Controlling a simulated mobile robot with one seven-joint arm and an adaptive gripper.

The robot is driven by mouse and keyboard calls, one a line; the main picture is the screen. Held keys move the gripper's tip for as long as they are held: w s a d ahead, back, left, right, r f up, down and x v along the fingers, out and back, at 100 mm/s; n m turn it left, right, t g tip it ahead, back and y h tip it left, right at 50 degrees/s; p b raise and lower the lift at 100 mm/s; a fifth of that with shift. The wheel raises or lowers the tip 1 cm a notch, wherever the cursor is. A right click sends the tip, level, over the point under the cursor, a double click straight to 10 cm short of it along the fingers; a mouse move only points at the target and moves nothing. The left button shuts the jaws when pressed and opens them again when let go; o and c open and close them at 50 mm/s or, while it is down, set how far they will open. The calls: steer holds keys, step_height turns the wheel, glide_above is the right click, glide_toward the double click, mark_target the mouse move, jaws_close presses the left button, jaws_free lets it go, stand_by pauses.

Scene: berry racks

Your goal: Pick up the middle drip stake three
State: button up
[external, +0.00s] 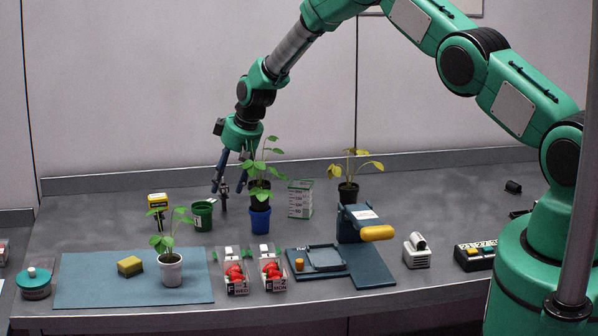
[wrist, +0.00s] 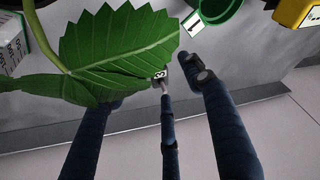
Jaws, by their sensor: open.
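My gripper (external: 229,188) is open and points down at the back of the bench, just left of a leafy plant in a black pot (external: 260,195). In the wrist view my gripper (wrist: 152,84) has its dark blue fingers spread, with nothing seen held. A large green leaf (wrist: 118,45) hides the left fingertip. A small white tag (wrist: 160,75) with a dark mark shows at the leaf's edge, between the fingers; it may belong to a drip stake, but I cannot read it surely. No stake is clearly visible.
A green cup (external: 202,216) stands left of my gripper, near a yellow item (external: 157,203). A blue pot (external: 260,220) stands in front of the black pot. Potted plants, berry punnets and a scale stand nearer the front.

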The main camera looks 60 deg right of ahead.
mark_target(225, 186)
steer(key=shift+p+x, duration=0.5)
steer(key=shift+x, duration=1.75)
steer(key=shift+s+d, duration=0.1)
steer(key=shift+d, duration=0.05)
steer(key=c, duration=1)
